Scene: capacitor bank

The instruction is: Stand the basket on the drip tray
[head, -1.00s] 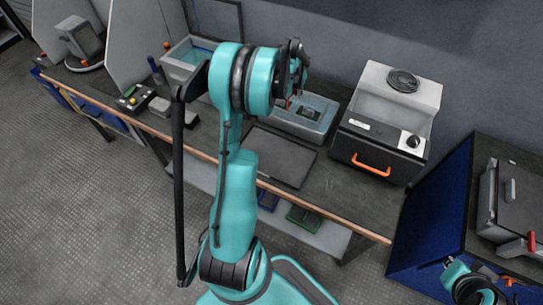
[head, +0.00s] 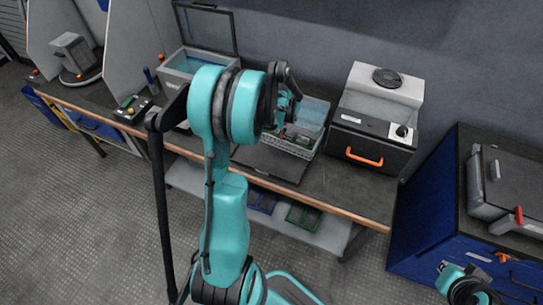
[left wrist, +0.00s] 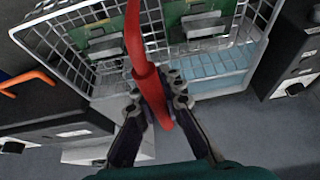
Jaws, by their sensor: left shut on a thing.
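The wire basket (head: 299,148) holds green circuit boards (left wrist: 197,20) and has a red handle (left wrist: 139,45). My left gripper (left wrist: 158,95) is shut on this handle. In the head view my left gripper (head: 286,112) is partly hidden by its own arm, with the basket below it. The basket hangs over the front of a pale tank with a light blue inside (head: 313,112). The drip tray (head: 268,165) is a flat dark tray on the bench in front of the tank, partly covered by my arm. My right gripper (head: 468,289) is at the bottom right, its fingers unclear.
A grey and black machine with an orange handle (head: 364,158) stands right of the tank. Another tank with an open lid (head: 205,28) stands to the left. A blue cabinet (head: 428,225) is at the right. The bench between drip tray and front edge is clear.

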